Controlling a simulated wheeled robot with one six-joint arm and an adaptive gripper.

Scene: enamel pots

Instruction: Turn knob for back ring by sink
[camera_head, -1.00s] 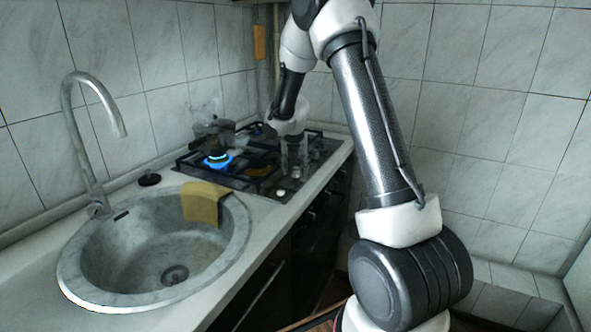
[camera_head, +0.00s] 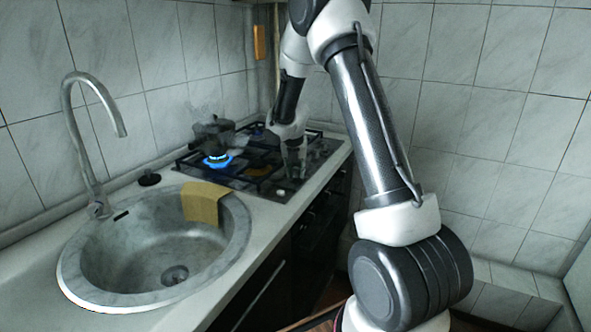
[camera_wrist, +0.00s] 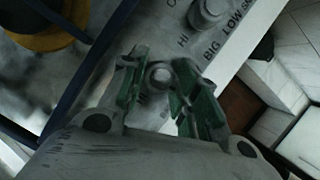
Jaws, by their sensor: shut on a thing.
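The gas hob (camera_head: 240,182) stands beyond the sink, with a row of knobs along its right edge. A blue flame (camera_head: 217,160) burns at the ring on the sink side, towards the wall. My gripper (camera_head: 294,172) is down over the knob strip. In the wrist view my gripper (camera_wrist: 158,88) has its green-padded fingers shut on a small round knob (camera_wrist: 160,75), whose top shows between them. A second knob (camera_wrist: 208,12) stands free beyond the fingers. A pale knob (camera_head: 280,192) shows nearer the sink. The gripped knob's pointer is hidden.
A dark pot (camera_head: 213,130) stands at the back of the hob, near the flame. Dark pan supports (camera_wrist: 100,50) run close beside my gripper. A yellow cloth (camera_head: 203,202) hangs over the rim of the round sink (camera_head: 75,270). The tap (camera_head: 72,130) rises at left.

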